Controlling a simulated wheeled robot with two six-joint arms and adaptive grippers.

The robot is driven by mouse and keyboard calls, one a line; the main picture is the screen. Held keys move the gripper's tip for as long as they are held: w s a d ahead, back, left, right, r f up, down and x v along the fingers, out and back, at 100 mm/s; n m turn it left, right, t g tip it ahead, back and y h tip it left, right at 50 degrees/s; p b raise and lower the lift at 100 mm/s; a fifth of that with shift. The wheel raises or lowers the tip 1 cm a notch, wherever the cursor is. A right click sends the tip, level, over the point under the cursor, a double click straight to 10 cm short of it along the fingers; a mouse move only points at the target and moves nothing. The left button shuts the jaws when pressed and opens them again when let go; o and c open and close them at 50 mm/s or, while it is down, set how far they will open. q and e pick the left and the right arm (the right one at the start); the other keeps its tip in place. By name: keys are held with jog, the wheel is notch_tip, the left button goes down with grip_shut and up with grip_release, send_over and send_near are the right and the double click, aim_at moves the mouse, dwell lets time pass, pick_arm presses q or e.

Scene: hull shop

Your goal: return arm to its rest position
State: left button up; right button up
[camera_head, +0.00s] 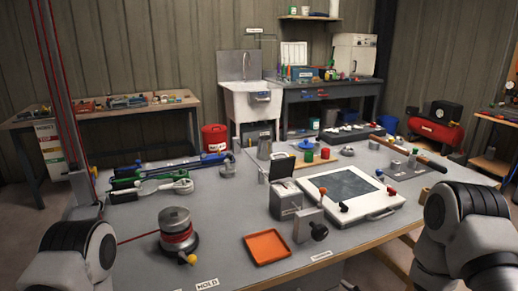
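My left arm shows only as a white and black joint at the lower left corner, beside the near left end of the grey table (225,216). My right arm shows as a larger white and black joint at the lower right, over the table's near right edge. Both grippers are outside the picture, so I cannot see whether they are open, shut or holding anything.
A metal drum with red line (178,232) stands near my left arm. An orange tray (266,247), a grey metal box (285,202) and a white-framed panel (350,190) occupy the middle and right. Blue, green and white tools (160,182) lie at the left.

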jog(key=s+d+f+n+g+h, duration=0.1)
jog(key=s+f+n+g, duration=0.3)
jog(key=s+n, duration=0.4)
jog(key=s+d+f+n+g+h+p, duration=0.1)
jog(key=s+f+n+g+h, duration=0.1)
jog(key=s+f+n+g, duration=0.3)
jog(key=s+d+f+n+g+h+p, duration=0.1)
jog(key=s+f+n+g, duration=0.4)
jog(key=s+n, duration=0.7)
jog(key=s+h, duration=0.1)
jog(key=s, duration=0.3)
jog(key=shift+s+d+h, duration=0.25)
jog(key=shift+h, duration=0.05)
